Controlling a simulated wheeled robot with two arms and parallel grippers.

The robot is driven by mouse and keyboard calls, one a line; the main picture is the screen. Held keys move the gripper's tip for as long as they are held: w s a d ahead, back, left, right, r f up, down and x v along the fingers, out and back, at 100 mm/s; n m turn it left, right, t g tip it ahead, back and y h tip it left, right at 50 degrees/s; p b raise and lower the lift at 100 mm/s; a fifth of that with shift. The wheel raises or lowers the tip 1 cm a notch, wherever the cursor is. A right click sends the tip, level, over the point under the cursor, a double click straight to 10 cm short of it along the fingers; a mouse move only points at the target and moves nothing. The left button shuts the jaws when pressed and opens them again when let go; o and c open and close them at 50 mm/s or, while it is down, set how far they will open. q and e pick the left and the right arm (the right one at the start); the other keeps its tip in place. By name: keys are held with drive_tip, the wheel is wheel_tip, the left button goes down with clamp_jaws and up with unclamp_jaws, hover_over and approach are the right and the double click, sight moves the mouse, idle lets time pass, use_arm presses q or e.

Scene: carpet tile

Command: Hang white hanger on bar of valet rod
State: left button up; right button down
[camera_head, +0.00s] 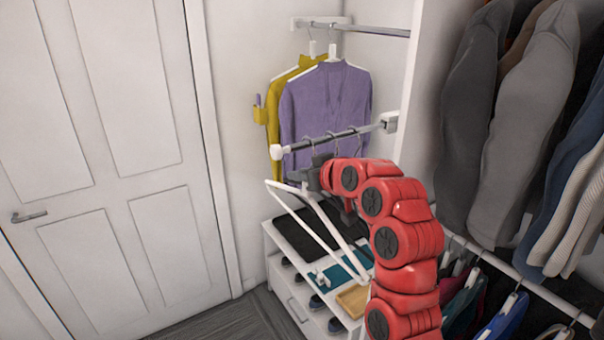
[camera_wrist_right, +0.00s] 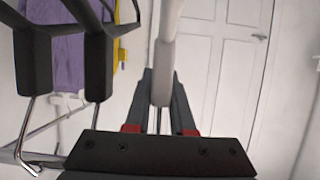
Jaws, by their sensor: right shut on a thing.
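In the right wrist view my right gripper (camera_wrist_right: 158,118) is shut on the white hanger (camera_wrist_right: 168,60). The hanger's hook is not clearly visible. The valet rod (camera_head: 330,138) juts out from the closet panel, just above my gripper, with a white end cap. Thin hooks hang on its bar. Dark hangers (camera_wrist_right: 98,62) on hooks show at left in the wrist view. My left gripper is not in view.
A purple garment (camera_head: 322,105) and a yellow one (camera_head: 300,72) hang behind the valet rod from an upper rail (camera_head: 370,31). A low white shelf unit (camera_head: 268,240) with shoes and trays stands below. Jackets (camera_head: 530,95) hang at right. A white door (camera_head: 95,150) is at left.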

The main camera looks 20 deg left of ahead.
drive_tip(key=c, duration=1.1)
unclamp_jaws()
drive_tip(key=o, duration=0.4)
drive_tip(key=shift+s+d+r, duration=0.1)
drive_tip(key=shift+d, duration=0.1)
drive_tip(key=shift+a, duration=0.1)
